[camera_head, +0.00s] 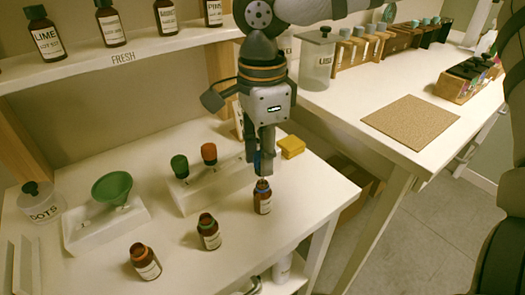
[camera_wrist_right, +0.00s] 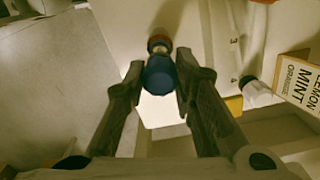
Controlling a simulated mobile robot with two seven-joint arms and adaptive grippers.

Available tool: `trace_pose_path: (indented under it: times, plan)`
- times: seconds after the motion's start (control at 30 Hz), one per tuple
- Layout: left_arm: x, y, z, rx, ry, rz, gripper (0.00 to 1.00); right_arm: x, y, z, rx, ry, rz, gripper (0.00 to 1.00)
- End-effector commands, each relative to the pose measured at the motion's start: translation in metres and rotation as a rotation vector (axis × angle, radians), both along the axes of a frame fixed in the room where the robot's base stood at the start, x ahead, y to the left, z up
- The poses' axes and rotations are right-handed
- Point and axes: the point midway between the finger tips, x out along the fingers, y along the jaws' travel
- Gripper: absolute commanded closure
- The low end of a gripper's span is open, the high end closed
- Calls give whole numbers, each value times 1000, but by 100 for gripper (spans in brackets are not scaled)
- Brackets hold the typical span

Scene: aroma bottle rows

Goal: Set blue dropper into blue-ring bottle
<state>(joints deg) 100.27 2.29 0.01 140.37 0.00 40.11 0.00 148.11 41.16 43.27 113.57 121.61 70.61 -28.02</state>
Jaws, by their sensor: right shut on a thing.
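My right gripper (camera_head: 264,165) points down and is shut on the blue dropper; its blue bulb (camera_wrist_right: 160,76) sits between both fingers in the wrist view. The brown blue-ring bottle (camera_head: 263,203) stands upright on the table directly below the fingertips, near the table's right edge. Only a small gap shows between fingertips and bottle top. I cannot tell whether the dropper's tip is inside the neck. A green-ring bottle (camera_head: 209,235) and an orange-ring bottle (camera_head: 146,264) stand open to the left. My left gripper is not in view.
A white rack (camera_head: 190,198) behind holds a green dropper (camera_head: 180,166) and an orange dropper (camera_head: 209,153). A yellow block (camera_head: 292,146) lies close to the right gripper. A green funnel (camera_head: 112,187) and a jar (camera_head: 40,203) stand at left. Bare table lies in front.

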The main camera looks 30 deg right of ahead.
Motion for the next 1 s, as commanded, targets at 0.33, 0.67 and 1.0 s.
trace_pose_path:
  times: [0.33,0.67,1.0]
  plan:
    - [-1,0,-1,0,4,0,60,0,0,-16,-1,2,0,82]
    - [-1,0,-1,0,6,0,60,0,0,-28,-1,1,0,82]
    - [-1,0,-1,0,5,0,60,0,0,-27,0,0,0,52]
